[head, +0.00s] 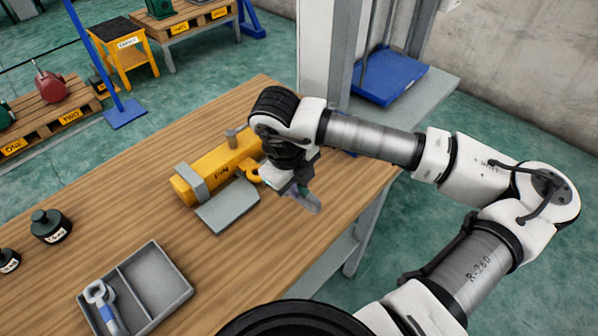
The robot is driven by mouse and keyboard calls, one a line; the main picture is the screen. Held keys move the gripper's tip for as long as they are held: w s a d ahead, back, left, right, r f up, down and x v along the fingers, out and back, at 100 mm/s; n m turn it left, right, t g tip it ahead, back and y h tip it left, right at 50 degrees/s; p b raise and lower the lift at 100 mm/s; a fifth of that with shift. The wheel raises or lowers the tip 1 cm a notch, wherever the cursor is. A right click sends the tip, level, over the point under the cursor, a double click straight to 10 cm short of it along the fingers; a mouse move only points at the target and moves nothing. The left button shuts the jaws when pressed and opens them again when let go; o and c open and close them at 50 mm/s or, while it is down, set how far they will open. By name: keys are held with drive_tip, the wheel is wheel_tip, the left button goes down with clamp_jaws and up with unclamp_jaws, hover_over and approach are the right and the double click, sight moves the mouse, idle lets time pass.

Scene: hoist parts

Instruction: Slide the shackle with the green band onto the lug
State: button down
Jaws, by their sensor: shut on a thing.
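My gripper (296,190) is over the wooden table, to the right of the yellow beam. It is shut on a grey metal shackle (308,202) with a small greenish patch near the jaws; the fingers hide most of it. The yellow lug (254,173), with a hole in it, sticks out from the front side of the yellow beam (215,167). The shackle is apart from the lug, to its right and nearer to me. My wrist covers the beam's right end.
A grey plate (228,206) lies in front of the beam. A two-part grey tray (168,268) holds another shackle, with a blue band (108,313). Dark weights (50,226) stand at the left.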

drive_tip(key=shift+w+a+f+b, duration=0.15)
drive_tip(key=shift+a+f+b, duration=0.05)
drive_tip(key=shift+f, duration=0.55)
drive_tip(key=shift+w+a+f+b, duration=0.15)
drive_tip(key=shift+f+b, duration=0.1)
drive_tip(key=shift+f, duration=0.55)
drive_tip(key=shift+w+a+f+b, duration=0.15)
drive_tip(key=shift+a+f+b, duration=0.05)
drive_tip(key=shift+f, duration=0.55)
drive_tip(key=shift+w+a+f, duration=0.1)
drive_tip(key=shift+w+a, duration=0.1)
drive_tip(key=shift+w, duration=0.05)
drive_tip(key=shift+w+a+b, duration=0.6)
drive_tip(key=shift+w+a, duration=0.1)
drive_tip(key=shift+b, duration=0.55)
drive_tip(key=shift+w+a+b, duration=1.55)
drive_tip(key=shift+w+a, duration=0.55)
drive_tip(key=c, duration=1.4)
unclamp_jaws()
drive_tip(key=shift+o, duration=0.2)
